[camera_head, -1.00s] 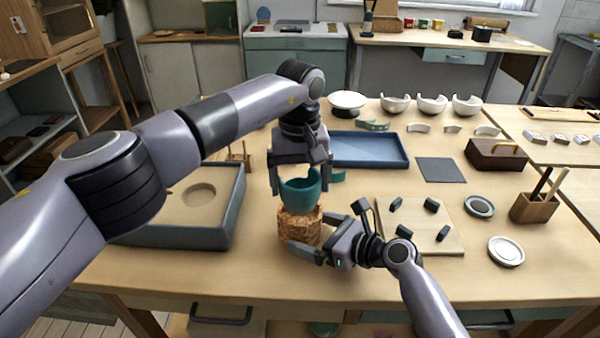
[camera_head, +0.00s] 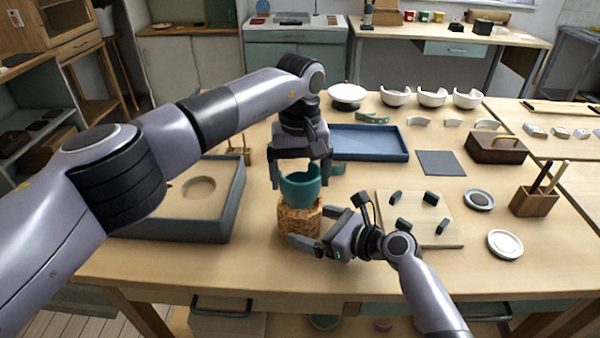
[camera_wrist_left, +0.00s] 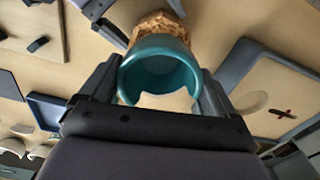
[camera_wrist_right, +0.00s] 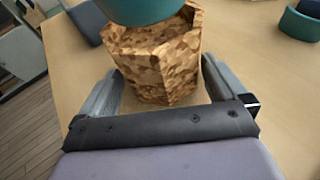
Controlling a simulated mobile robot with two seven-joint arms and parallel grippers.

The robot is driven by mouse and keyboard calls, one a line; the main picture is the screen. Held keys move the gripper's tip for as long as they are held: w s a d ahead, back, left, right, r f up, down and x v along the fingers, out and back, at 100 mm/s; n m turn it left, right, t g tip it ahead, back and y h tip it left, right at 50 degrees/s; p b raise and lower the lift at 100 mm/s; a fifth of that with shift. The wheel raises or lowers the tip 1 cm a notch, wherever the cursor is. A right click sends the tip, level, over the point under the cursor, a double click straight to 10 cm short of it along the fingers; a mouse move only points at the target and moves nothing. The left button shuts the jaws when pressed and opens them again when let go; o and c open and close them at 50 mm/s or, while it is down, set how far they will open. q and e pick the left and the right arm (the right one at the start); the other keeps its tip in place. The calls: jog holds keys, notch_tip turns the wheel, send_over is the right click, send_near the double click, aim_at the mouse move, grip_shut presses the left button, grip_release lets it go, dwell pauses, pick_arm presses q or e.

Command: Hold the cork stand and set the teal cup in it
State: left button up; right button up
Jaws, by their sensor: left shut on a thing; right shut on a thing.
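The teal cup (camera_head: 301,190) has a broken, notched rim and is upright at the top of the cork stand (camera_head: 299,222). My left gripper (camera_head: 300,178) is shut on the cup from above, with a finger on each side in the left wrist view (camera_wrist_left: 160,88). My right gripper (camera_head: 317,228) is low at the stand and shut on it. The right wrist view shows the speckled stand (camera_wrist_right: 155,60) between the fingers, with the cup's bottom (camera_wrist_right: 145,8) at its top. I cannot tell whether the cup is fully seated.
A grey-blue sandbox tray (camera_head: 230,205) is to the left. A blue tray (camera_head: 368,143) and a teal shard (camera_head: 338,168) lie behind. A board with dark pieces (camera_head: 435,232) is to the right. The front table strip is clear.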

pick_arm(q)
jog(key=shift+f, duration=1.45)
dwell(2.4)
jog(key=o, duration=0.7)
jog(key=shift+r, duration=0.1)
pick_arm(e)
jog(key=shift+r, duration=0.1)
pick_arm(q)
jog(key=shift+r, duration=2.9)
pick_arm(e)
jog(key=o, duration=0.3)
jog(key=shift+o, duration=0.2)
jog(key=shift+s+d, duration=0.1)
jog(key=shift+d, duration=0.05)
